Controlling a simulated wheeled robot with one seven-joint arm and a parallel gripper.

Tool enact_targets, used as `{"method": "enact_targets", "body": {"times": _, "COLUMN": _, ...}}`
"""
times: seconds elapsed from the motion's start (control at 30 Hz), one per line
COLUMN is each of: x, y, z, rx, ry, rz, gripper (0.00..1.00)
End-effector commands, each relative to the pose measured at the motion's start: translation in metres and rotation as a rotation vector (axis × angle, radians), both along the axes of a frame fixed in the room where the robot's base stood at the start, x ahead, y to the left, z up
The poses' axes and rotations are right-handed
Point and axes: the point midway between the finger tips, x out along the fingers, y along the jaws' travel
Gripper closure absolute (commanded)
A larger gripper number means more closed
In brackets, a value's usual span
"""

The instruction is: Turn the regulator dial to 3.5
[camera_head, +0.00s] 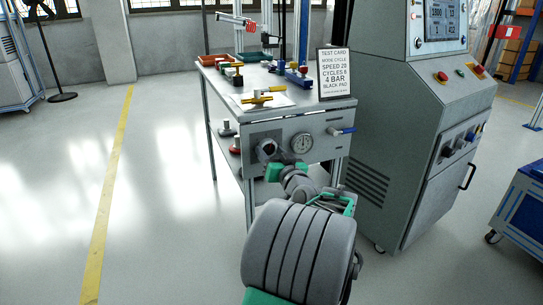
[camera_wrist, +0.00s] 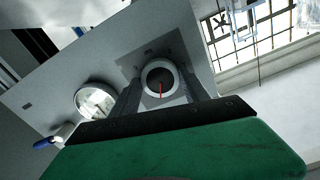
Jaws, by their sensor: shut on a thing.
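The regulator dial (camera_head: 267,148) is a round knob on the front panel of the workbench, at the panel's left. In the wrist view the dial (camera_wrist: 160,79) shows a dark face, a pale rim and a red pointer line. My gripper (camera_head: 278,160) reaches the dial from the front, and its two dark fingers (camera_wrist: 158,88) lie on either side of it, shut on it. The round pressure gauge (camera_head: 302,143) sits right of the dial; it also shows in the wrist view (camera_wrist: 95,99). Its needle reading is too small to tell.
A blue-handled valve (camera_head: 341,131) is on the panel right of the gauge. A test card (camera_head: 334,74) stands on the bench top, reading 4 BAR. A grey control cabinet (camera_head: 415,130) stands close at the right.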

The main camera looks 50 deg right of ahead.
Motion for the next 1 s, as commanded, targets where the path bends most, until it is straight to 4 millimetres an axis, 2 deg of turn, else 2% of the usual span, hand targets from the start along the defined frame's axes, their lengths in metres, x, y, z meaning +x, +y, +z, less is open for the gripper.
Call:
{"method": "enact_targets", "body": {"times": 0.5, "x": -0.0006, "y": -0.0004, "z": -0.0015, "rx": -0.019, "ry": 0.015, "rz": -0.001, "gripper": 0.87}}
{"method": "enact_targets", "body": {"times": 0.53, "x": -0.0006, "y": -0.0004, "z": -0.0015, "rx": -0.019, "ry": 0.015, "rz": -0.001, "gripper": 0.46}}
{"method": "enact_targets", "body": {"times": 0.8, "x": 0.0000, "y": 0.0000, "z": -0.0007, "rx": -0.020, "ry": 0.014, "rz": 0.000, "gripper": 0.25}}
{"method": "enact_targets", "body": {"times": 1.0, "x": 0.0000, "y": 0.0002, "z": -0.0003, "rx": -0.020, "ry": 0.013, "rz": 0.000, "gripper": 0.25}}
